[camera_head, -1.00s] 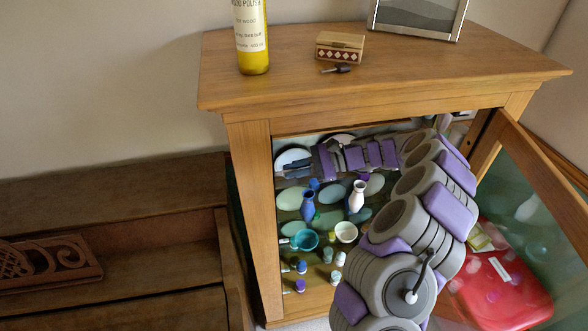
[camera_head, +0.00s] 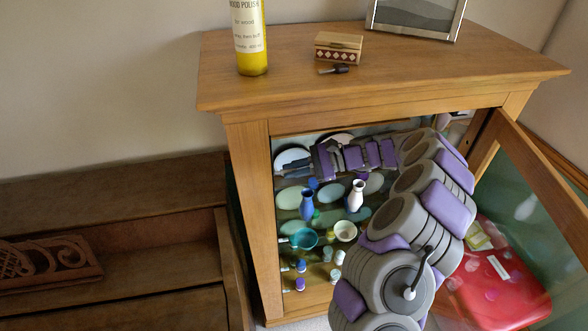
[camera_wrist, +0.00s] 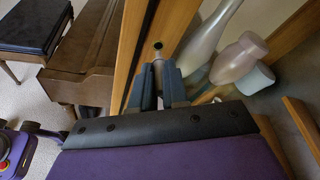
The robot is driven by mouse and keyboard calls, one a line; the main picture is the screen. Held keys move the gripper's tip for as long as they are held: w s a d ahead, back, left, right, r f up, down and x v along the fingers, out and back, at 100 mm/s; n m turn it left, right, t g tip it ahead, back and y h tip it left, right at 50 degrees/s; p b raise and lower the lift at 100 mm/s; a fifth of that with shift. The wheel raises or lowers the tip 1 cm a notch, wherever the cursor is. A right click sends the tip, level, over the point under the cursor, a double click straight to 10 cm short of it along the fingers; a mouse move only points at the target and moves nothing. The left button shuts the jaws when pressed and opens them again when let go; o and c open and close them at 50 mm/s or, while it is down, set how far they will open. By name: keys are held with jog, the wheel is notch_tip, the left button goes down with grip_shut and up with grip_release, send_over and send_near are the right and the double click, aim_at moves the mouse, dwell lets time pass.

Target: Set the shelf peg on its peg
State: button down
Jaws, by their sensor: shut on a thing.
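My gripper (camera_wrist: 159,88) is shut on a small pale grey shelf peg (camera_wrist: 158,70) in the wrist view. The peg stands between the two blue-grey fingertips and points at the wooden side of the cabinet (camera_wrist: 128,60). A small dark round spot (camera_wrist: 158,45) shows just beyond the peg's tip; I cannot tell whether the tip touches it. In the head view my gripper (camera_head: 298,168) reaches into the upper part of the open cabinet (camera_head: 247,190), near its left inner side. The peg is too small or hidden to make out there.
A blue vase (camera_head: 307,205), a white vase (camera_head: 356,197), a teal cup (camera_head: 304,239) and a white bowl (camera_head: 345,231) stand below my arm. Plates (camera_head: 291,158) stand behind it. The glass door (camera_head: 545,215) is open at right. Pale vases (camera_wrist: 240,58) are close to my gripper.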

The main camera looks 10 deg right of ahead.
jog(key=shift+a, duration=1.05)
jog(key=shift+p, duration=0.9)
dwell(1.3)
jog(key=shift+a, duration=0.45)
dwell(0.5)
jog(key=c, duration=1.1)
grip_release()
jog(key=shift+o, duration=0.2)
jog(key=shift+d, duration=0.1)
jog(key=p+v, duration=0.2)
jog(key=v, duration=1.5)
jog(key=shift+d, duration=0.2)
